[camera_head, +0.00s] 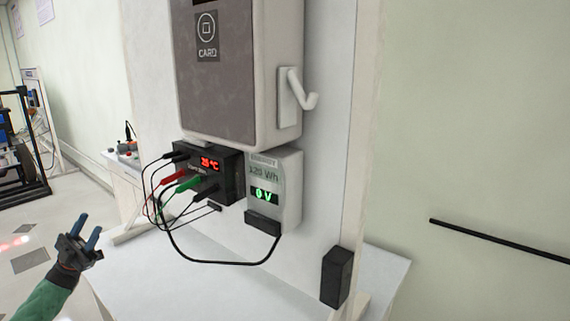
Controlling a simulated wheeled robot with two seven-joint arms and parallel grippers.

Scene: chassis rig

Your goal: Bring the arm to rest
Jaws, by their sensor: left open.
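My left gripper (84,233) is at the lower left, at the end of a green-sleeved arm. Its two blue fingers stand apart, point up and hold nothing. It is left of the panel and the white table (230,285), and touches nothing that I can see. My right gripper is not in view.
A white panel (327,140) carries a charger box (230,85) with a hook (305,97), a black temperature unit (225,170) with several plugged cables, and a white energy meter (278,180) reading 0 V. A black block (337,277) is at lower right. Open floor (28,215) lies left.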

